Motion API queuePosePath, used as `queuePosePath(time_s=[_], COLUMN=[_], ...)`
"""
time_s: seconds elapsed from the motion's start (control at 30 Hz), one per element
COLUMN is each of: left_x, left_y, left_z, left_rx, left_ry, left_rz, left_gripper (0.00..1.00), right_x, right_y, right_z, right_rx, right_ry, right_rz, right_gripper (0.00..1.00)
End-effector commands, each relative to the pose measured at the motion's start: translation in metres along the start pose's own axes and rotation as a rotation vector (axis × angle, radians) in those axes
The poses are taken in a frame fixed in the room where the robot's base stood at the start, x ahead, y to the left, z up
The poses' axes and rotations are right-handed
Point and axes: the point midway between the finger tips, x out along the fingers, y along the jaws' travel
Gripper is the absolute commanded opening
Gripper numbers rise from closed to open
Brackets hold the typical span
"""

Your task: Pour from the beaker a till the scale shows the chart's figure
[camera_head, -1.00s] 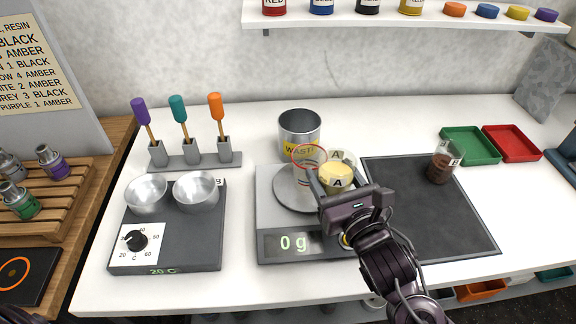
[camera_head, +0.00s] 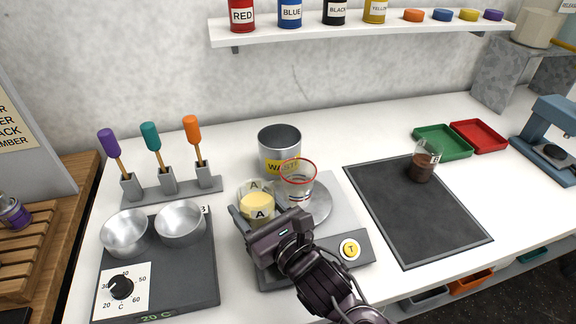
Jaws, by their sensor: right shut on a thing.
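Beaker A (camera_head: 258,208), a clear beaker with pale yellow contents and "A" labels, is held in my right gripper (camera_head: 259,221), which is shut on it. It looks roughly upright, in front and left of the red-rimmed clear cup (camera_head: 299,190). The cup stands on the round plate of the scale (camera_head: 321,205) and looks empty. My right gripper and arm cover the scale's display, so its reading is hidden; the yellow T button (camera_head: 349,249) shows. The chart (camera_head: 12,124) is cut off at the left edge, with only word ends visible. My left gripper is not in view.
A metal waste can (camera_head: 279,147) stands behind the cup. A hotplate (camera_head: 186,268) with two metal bowls is at left, below upright coloured-handled tools. A dark mat (camera_head: 415,220) lies at right, with a beaker of brown contents (camera_head: 423,167) near its far edge.

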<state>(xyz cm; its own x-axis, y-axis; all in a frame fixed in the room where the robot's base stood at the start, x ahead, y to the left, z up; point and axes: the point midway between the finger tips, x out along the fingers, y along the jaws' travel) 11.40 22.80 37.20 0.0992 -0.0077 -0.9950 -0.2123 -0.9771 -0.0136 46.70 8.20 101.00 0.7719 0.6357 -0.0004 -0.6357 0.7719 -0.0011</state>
Motion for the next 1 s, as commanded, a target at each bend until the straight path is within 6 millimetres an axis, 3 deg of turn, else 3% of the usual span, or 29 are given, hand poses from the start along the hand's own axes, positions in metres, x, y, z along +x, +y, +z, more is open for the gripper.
queuePosePath(time_s=[0.57, 1.0], left_x=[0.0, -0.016], left_y=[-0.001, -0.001], left_z=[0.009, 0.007], left_rx=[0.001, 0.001], left_ry=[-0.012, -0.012], left_rz=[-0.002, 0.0], left_gripper=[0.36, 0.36], right_x=[0.002, 0.004], right_y=[0.006, -0.004], right_z=[-0.001, 0.005], right_rx=[0.015, 0.197], right_ry=[0.001, 0.028], right_rz=[0.019, 0.018], right_gripper=[0.29, 0.29])
